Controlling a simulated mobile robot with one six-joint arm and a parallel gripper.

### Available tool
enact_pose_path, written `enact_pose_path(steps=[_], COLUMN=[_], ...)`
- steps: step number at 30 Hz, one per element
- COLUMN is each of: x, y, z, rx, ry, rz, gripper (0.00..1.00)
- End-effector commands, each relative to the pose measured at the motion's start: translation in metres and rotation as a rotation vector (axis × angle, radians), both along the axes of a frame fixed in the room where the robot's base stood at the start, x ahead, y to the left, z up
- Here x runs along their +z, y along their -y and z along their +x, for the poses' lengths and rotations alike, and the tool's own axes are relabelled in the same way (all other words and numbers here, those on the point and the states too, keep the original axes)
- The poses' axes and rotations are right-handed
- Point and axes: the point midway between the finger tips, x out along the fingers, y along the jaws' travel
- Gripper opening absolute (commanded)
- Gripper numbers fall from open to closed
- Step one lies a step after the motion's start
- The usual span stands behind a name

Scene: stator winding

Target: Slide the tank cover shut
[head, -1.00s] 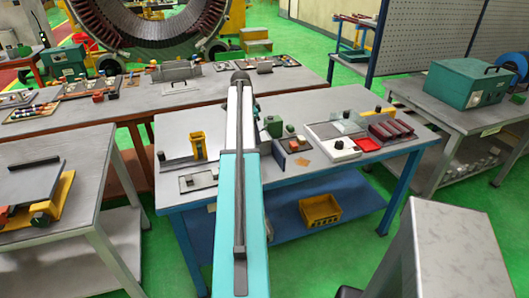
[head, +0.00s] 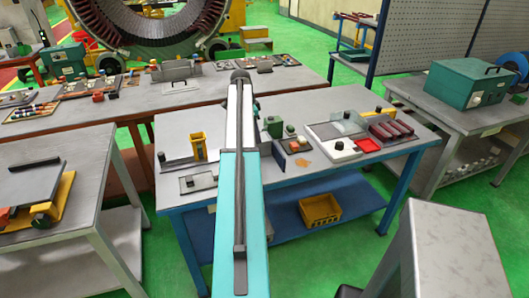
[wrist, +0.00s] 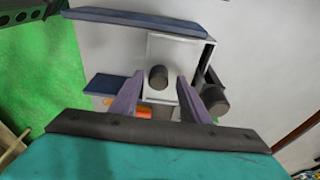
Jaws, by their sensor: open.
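In the wrist view, a pale, flat square panel (wrist: 180,52) with a dark round knob (wrist: 158,78) lies ahead of my gripper, and I take it as the tank cover. My gripper (wrist: 158,84) is open, with one purple-grey finger on each side of the knob. I cannot tell whether the fingers are level with the knob or still above it, or whether they touch it. A dark gap runs along the panel's right edge. In the head view my own arm hides the gripper, and I cannot tell which panel there is this cover.
A second dark cylinder (wrist: 213,98) stands just right of the right finger. An orange cylinder (wrist: 145,112) lies near the left finger. A blue-grey bar (wrist: 140,20) crosses beyond the panel. In the head view, small fixtures and trays crowd the workbench (head: 225,193).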

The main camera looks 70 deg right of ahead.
Motion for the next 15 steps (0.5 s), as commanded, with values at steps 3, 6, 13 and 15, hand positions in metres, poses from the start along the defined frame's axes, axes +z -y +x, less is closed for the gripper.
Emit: enact_pose_path(steps=[3, 6, 13, 15], x=[0.010, 0.016, 0.029, 0.033], y=[0.001, 0.001, 0.001, 0.002], z=[0.000, -0.001, -0.001, -0.001], rx=[-0.001, -0.002, -0.001, -0.002], ry=[-0.001, 0.000, 0.000, 0.000], rz=[-0.002, -0.003, -0.006, -0.006], gripper=[0.42, 0.42, 0.42, 0.42])
